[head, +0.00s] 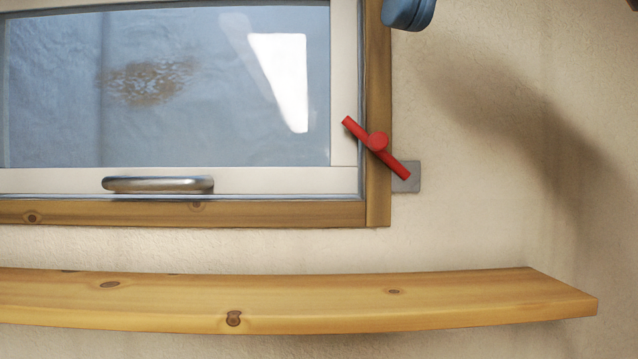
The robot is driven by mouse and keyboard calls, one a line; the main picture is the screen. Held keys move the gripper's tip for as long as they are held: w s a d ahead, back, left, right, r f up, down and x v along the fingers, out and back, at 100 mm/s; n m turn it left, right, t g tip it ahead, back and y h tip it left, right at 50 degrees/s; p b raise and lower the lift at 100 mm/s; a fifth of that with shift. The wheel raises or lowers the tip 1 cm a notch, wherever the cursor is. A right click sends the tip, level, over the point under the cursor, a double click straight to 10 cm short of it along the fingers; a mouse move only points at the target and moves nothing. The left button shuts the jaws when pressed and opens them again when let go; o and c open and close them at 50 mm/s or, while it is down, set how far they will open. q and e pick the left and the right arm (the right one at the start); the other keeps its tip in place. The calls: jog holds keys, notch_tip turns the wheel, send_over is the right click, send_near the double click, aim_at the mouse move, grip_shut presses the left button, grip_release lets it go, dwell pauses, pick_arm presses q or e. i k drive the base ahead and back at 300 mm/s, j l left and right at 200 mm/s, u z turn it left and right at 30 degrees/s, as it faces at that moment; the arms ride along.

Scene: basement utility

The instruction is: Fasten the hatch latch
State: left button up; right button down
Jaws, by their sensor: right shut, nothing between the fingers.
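The hatch (250,181) is a white-framed glazed panel, flush in its wooden surround (378,70) as far as I can see. The lower end overlaps a small grey plate (413,177) on the wall. My right gripper (406,13) shows only in part as a blue-grey shape at the top edge, above and apart from the latch; it is shut and empty. My left gripper is not in view.
A metal bar handle (158,184) is on the hatch's lower rail. A wooden shelf (300,300) juts from the wall below the hatch. The wall right of the latch is bare, with a soft shadow on it. A dark bit at the top right corner is unclear.

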aim_at(377, 141)
jog(key=k, duration=0.95)
